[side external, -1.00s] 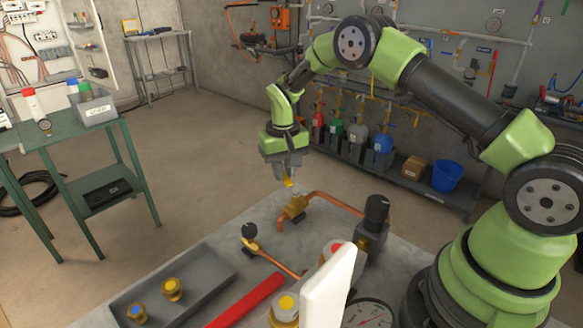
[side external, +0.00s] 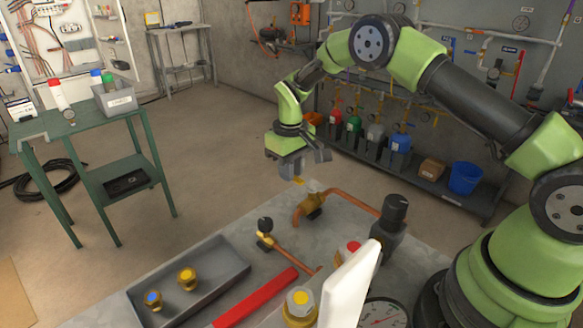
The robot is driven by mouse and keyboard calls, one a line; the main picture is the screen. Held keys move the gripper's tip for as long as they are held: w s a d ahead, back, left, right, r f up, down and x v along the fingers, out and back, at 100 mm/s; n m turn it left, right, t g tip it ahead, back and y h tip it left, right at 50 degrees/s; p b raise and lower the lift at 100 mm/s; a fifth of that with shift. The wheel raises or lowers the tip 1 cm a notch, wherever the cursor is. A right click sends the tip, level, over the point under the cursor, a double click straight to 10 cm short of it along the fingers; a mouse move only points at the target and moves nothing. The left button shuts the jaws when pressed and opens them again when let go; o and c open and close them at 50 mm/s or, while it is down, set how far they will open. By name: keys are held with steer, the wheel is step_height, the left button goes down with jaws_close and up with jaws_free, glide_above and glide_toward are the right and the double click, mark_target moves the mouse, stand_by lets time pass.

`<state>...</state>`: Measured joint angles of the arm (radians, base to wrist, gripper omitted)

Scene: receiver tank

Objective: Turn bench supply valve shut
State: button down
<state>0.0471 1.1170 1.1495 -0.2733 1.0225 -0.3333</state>
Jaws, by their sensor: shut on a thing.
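The bench supply valve (side external: 313,205) is a brass body on a copper pipe at the far edge of the grey bench top. Its yellow handle (side external: 299,181) shows as a small tip just below my gripper (side external: 300,172). My gripper points down over the valve and is shut on the handle. The fingers hide most of the handle, so its exact angle is hard to tell.
A black-knobbed regulator (side external: 389,228) stands right of the valve on the copper line (side external: 358,203). A small black-knobbed valve (side external: 265,232), a grey tray (side external: 220,262) with brass fittings, a red bar (side external: 255,298) and a white panel (side external: 350,285) stand nearer.

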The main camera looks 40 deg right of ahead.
steer(key=c, duration=1.1)
jaws_free()
steer(key=shift+o, duration=0.2)
steer(key=shift+r, duration=0.1)
step_height(320, 180, up, 10)
steer(key=s+a+r+m+t+y, duration=0.1)
steer(key=s+a+r+m+t, duration=0.2)
steer(key=s+r, duration=1.05)
steer(key=s+a+r+m+t+y, duration=0.1)
steer(key=s+t, duration=0.3)
steer(key=s, duration=0.9)
steer(key=shift+s+a, duration=0.25)
steer(key=shift+a, duration=0.05)
